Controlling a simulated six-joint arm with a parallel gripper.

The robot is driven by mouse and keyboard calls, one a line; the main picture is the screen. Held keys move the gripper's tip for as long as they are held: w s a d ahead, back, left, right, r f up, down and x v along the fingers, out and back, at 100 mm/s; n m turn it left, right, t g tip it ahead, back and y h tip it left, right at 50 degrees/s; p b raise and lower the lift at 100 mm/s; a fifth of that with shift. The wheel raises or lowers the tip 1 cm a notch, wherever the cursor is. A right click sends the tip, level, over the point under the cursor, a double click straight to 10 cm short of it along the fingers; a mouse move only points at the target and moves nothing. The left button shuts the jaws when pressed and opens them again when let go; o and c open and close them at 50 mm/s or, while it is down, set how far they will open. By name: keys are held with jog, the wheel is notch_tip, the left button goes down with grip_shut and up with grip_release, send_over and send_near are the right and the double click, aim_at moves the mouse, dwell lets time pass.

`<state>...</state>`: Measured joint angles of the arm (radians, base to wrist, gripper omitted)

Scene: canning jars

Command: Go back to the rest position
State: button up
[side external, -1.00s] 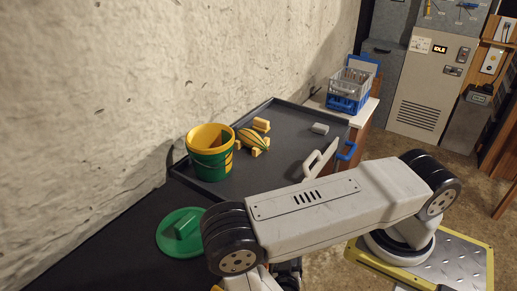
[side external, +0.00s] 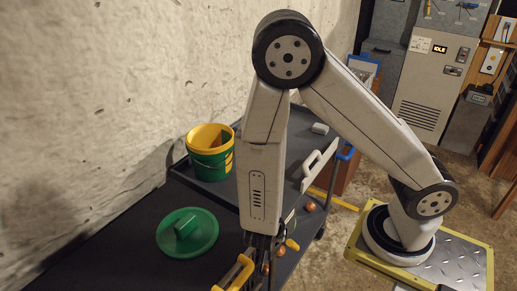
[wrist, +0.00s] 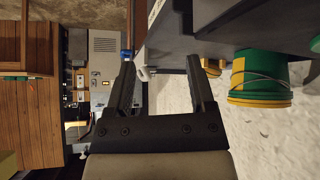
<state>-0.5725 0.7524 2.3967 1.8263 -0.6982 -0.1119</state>
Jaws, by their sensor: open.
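My gripper (wrist: 166,85) shows in the wrist view with its two dark fingers spread apart. Nothing is between the fingertips. In the side external view my arm is bent with its elbow high, and its forearm hangs down toward the lower middle. The gripper end there is small and mixed with things behind it, so the fingers are unclear.
A green and yellow bucket (side external: 209,155) stands on the dark tray table (side external: 185,171). A green lid with a handle (side external: 187,232) lies on the dark surface nearer. Small brownish round things (side external: 310,206) are right of my forearm. A grey cabinet (side external: 421,95) stands behind.

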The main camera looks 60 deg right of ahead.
jog(key=w+a+r+n+y, duration=0.1)
jog(key=w, duration=0.1)
jog(key=w+a+r+n+t+y, duration=0.1)
jog(key=w+y, duration=0.1)
jog(key=w+r+n+t+y, duration=0.1)
jog(key=w+r+y, duration=0.1)
jog(key=shift+a, duration=0.4)
jog(key=s+d+r+n+g+y, duration=0.1)
jog(key=s+d+r+n+y, duration=0.1)
jog(key=d+r+n, duration=0.4)
notch_tip(320, 180, up, 4)
jog(key=s+n, duration=0.1)
jog(key=n, duration=0.3)
jog(key=shift+s+d+g+y, duration=0.15)
jog(key=shift+s+g+y, duration=0.15)
jog(key=shift+g, duration=0.1)
